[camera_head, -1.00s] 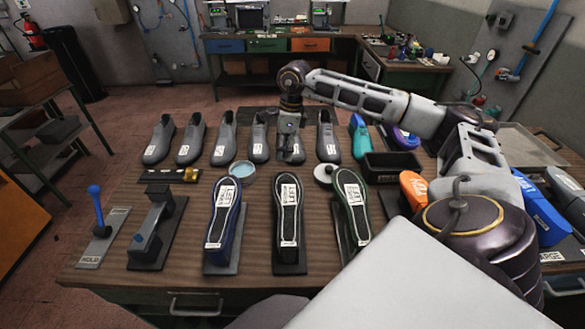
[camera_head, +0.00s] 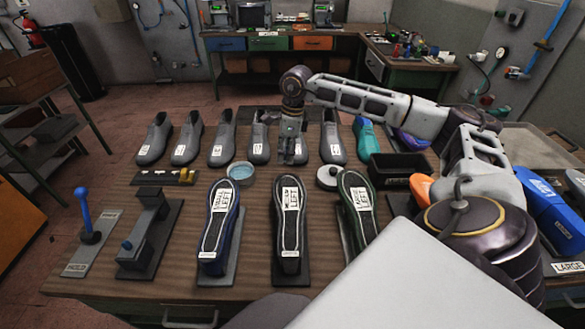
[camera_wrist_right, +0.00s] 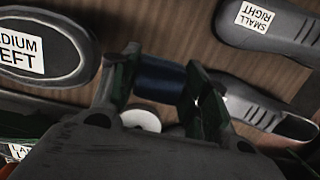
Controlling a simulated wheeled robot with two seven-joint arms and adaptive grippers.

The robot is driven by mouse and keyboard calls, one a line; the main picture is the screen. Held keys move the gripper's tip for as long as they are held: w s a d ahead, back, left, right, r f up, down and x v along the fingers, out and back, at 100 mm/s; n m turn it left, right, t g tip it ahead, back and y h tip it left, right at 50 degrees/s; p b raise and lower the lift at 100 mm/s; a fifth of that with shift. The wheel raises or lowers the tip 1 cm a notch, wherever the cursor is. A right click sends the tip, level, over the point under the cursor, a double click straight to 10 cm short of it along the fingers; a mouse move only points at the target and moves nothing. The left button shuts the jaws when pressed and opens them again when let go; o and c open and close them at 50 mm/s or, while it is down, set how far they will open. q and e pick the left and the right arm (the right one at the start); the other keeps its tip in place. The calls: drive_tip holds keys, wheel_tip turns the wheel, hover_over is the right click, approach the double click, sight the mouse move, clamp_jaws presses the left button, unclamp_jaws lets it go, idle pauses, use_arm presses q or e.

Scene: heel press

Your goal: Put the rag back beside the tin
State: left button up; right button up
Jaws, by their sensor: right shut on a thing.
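My right gripper (camera_head: 291,158) hangs over the middle of the bench, in front of the row of grey shoes. In the right wrist view its two fingers (camera_wrist_right: 160,82) are shut on a dark blue bundle, which looks like the rag (camera_wrist_right: 160,78). The rag cannot be made out in the head view. The open round tin (camera_head: 241,172), with pale blue contents, stands on the bench to the left of the gripper. A pale round disc (camera_head: 327,177), perhaps its lid, lies to the right; it also shows in the wrist view (camera_wrist_right: 141,119). My left gripper is out of view.
Grey shoes (camera_head: 222,140) line the back. Three upturned lasts (camera_head: 288,225) labelled LEFT stand in front. A lever (camera_head: 84,215) and a press-like stand (camera_head: 148,235) are at left. A black bin (camera_head: 398,167) is at right. Bare bench shows around the tin.

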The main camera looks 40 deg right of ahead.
drive_tip(key=shift+f+p, duration=0.3)
drive_tip(key=shift+f, duration=2.75)
drive_tip(key=shift+f, duration=1.85)
drive_tip(key=shift+f, duration=0.15)
drive_tip(key=o, duration=1)
drive_tip(key=r, duration=0.4)
drive_tip(key=d+r, duration=0.1)
drive_tip(key=r, duration=0.3)
drive_tip(key=s+r+b, duration=0.1)
drive_tip(key=r, duration=0.3)
drive_tip(key=shift+d+r, duration=0.1)
drive_tip(key=shift+d, duration=0.15)
